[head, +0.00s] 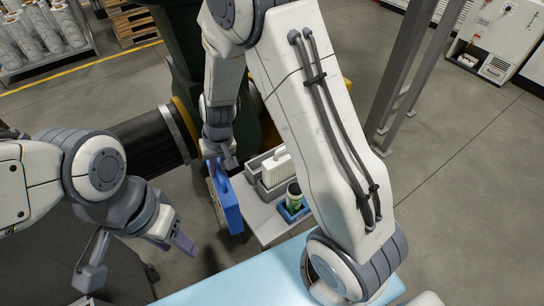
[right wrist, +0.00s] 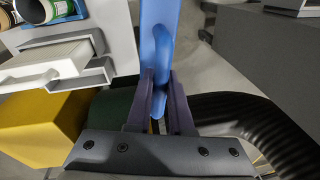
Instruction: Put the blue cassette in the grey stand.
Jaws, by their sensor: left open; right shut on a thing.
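The blue cassette (head: 226,204) hangs in the air at the left side of a small grey table. My right gripper (head: 222,162) is shut on its top. In the right wrist view my right gripper (right wrist: 161,104) grips the blue handle of the cassette (right wrist: 158,22). The grey stand (head: 253,170) is on the table, just right of the cassette and apart from it. A white cassette (head: 277,165) sits in the stand; it also shows in the right wrist view (right wrist: 45,65). My left gripper (head: 184,243) is open and empty, left of the blue cassette.
A can (head: 293,191) stands in a blue holder (head: 293,212) on the table (head: 259,216), near the stand. A black ribbed hose (right wrist: 255,120) and a yellow block (right wrist: 40,125) are near my right gripper. A light blue surface (head: 235,285) lies in front.

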